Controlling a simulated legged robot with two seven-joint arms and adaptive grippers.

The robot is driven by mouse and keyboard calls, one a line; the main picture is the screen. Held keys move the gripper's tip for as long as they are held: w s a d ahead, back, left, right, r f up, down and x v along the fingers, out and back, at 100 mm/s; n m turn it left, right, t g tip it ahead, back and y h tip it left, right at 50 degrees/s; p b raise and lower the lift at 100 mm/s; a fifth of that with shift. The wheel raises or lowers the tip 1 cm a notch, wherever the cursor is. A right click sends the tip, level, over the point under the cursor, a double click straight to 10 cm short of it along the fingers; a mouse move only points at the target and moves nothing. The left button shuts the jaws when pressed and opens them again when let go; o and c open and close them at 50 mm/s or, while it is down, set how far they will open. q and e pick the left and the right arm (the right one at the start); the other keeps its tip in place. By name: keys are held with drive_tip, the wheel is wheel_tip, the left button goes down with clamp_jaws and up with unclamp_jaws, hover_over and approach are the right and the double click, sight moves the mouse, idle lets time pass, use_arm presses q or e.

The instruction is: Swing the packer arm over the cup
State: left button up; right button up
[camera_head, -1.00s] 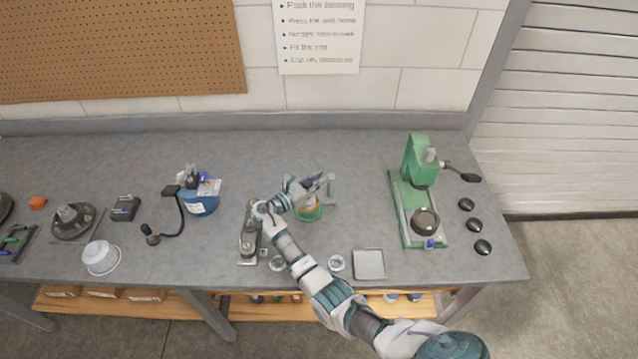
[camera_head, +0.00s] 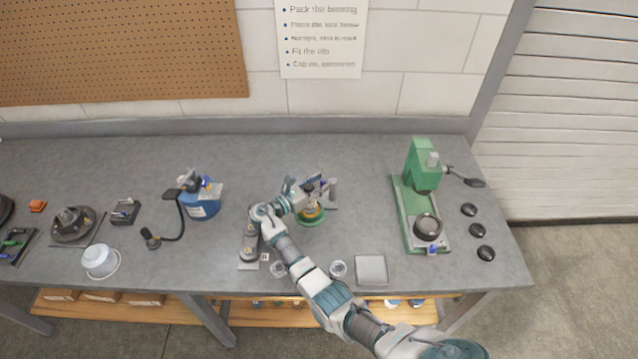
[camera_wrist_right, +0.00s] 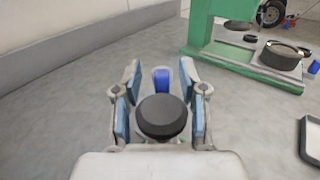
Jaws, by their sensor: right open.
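The packer, as far as I can tell, is the small device with a round green base (camera_head: 312,218) and a yellowish part above it. It stands mid-table, mostly hidden by my right gripper (camera_head: 318,188). In the right wrist view my right gripper (camera_wrist_right: 160,78) is open, its blue-padded fingers on either side of a blue upright piece (camera_wrist_right: 162,80). A black round knob (camera_wrist_right: 162,117) shows between the fingers, nearer the camera. I cannot tell whether the fingers touch either. The packer arm and the cup cannot be told apart clearly. My left gripper is out of view.
A green press (camera_head: 420,185) stands to the right, with several black discs (camera_head: 477,228) beside it. A square grey tray (camera_head: 372,270) lies at the front edge. A blue container (camera_head: 203,205) stands left. The table behind the packer is clear.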

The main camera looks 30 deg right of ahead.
drive_tip(key=s+a, duration=0.2)
drive_tip(key=a, duration=1)
drive_tip(key=shift+s+d+f, duration=0.1)
drive_tip(key=shift+s+f, duration=0.05)
